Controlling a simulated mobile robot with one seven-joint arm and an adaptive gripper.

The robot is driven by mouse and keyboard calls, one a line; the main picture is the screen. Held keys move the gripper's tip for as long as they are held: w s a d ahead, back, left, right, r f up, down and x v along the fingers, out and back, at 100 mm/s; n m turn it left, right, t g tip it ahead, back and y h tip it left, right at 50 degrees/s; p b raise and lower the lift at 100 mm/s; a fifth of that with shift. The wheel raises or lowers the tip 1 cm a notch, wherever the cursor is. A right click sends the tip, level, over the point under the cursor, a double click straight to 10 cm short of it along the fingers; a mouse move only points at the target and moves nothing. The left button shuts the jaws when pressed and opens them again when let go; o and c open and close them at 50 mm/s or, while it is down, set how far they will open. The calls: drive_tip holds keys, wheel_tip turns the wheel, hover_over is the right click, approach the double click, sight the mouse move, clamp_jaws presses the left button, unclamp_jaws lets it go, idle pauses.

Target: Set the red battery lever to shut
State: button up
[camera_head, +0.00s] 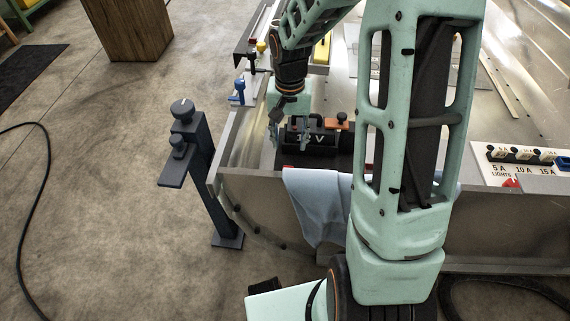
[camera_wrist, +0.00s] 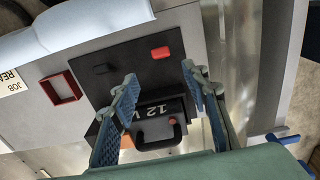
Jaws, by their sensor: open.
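The black battery (camera_head: 318,150) marked "12 V" stands on a dark plate in the near left corner of the hull. It also shows in the wrist view (camera_wrist: 150,108), with its black handle. A small red piece (camera_wrist: 160,52), apparently the lever, lies on the dark plate beside the battery; a bit of red (camera_head: 288,167) shows at the near edge in the head view. My gripper (camera_wrist: 160,78) is open, its two fingers on either side above the battery and the red piece just beyond their tips. I cannot tell whether the fingers touch the battery.
A blue cloth (camera_head: 318,205) hangs over the near hull wall. An empty red square frame (camera_wrist: 62,88) lies beside the plate. An orange piece with a black knob (camera_head: 337,124) is right of the battery. A labelled fuse panel (camera_head: 520,160) is far right, a dark post (camera_head: 200,165) outside left.

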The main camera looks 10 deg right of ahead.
wheel_tip(320, 180, down, 11)
drive_tip(key=b, duration=0.3)
drive_tip(key=shift+a+b, duration=0.1)
drive_tip(key=shift+b, duration=0.2)
drive_tip(key=shift+r, duration=0.1)
clamp_jaws()
